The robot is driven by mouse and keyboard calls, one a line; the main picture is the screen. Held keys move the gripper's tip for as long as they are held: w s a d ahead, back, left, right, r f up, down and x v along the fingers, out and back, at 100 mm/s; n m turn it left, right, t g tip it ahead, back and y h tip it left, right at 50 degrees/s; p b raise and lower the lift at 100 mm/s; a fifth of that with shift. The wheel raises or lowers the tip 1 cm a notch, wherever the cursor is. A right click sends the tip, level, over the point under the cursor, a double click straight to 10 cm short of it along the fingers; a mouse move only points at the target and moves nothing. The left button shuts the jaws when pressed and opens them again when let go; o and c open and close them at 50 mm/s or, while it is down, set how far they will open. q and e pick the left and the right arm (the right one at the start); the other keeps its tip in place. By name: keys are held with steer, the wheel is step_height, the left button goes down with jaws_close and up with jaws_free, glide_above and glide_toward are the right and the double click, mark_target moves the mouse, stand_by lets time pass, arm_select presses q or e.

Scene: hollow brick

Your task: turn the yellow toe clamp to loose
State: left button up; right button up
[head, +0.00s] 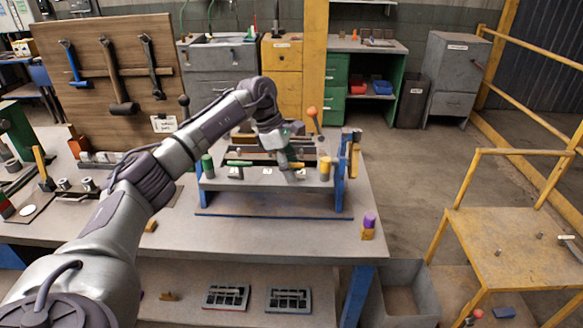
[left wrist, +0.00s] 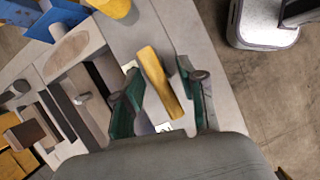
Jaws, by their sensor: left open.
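The yellow toe clamp's bar handle (left wrist: 158,82) lies between the two green fingers of my left gripper (left wrist: 160,72) in the left wrist view, with a gap to each finger visible. In the head view the left gripper (head: 289,163) is low over the front right of the grey fixture plate (head: 262,182), where it partly hides the handle. The left gripper is open. A green bar handle (head: 239,163) lies farther left on the same plate. My right gripper is in neither view.
A yellow upright cylinder (head: 325,168) stands just right of the gripper and a green one (head: 208,166) at the plate's left end. Blue uprights (head: 339,190) flank the fixture. An orange-knobbed lever (head: 312,112) rises behind.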

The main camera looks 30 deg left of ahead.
arm_select(q)
steer(key=v, duration=1.2)
steer(key=shift+d, duration=0.1)
